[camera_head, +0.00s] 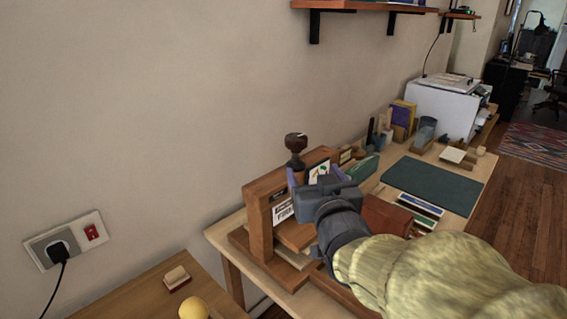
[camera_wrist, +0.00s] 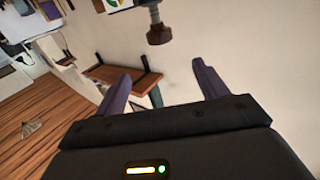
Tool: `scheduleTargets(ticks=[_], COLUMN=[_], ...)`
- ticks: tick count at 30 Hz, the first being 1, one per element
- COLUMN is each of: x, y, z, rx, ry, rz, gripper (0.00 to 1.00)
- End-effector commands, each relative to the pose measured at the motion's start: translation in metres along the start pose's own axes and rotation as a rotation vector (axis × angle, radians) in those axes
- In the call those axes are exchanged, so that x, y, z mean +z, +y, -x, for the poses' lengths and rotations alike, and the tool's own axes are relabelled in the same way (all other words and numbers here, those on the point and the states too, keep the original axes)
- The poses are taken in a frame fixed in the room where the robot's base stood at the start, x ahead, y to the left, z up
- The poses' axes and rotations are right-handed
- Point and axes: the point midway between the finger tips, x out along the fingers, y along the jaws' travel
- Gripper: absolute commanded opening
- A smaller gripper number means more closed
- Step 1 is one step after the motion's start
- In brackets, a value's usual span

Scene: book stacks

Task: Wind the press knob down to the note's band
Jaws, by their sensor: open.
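The wooden book press (camera_head: 262,222) stands on the table, and its dark brown knob (camera_head: 296,141) sits on a screw above the top beam. My gripper (camera_head: 312,178) is at the press, just right of and below the knob. In the wrist view the knob (camera_wrist: 159,33) is beyond the spread purple fingers (camera_wrist: 163,80), apart from them, with nothing between them. A white card with a coloured print (camera_head: 320,170) shows behind my gripper; I cannot tell whether it is the note, and no band is readable. A printed label (camera_head: 283,211) is on the press front.
A dark green mat (camera_head: 432,184) lies on the table to the right. Books (camera_head: 401,118), small holders and a white box-shaped machine (camera_head: 446,104) stand farther back. The wall is close behind the press, and a shelf (camera_head: 365,6) hangs above.

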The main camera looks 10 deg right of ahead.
Motion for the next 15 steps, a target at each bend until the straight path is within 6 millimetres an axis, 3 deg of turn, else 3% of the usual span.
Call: scheduleTargets(ticks=[15], x=[0.0033], y=[0.0001], z=[-0.0007], rx=[0.001], ry=[-0.015], rz=[-0.001], gripper=[0.72])
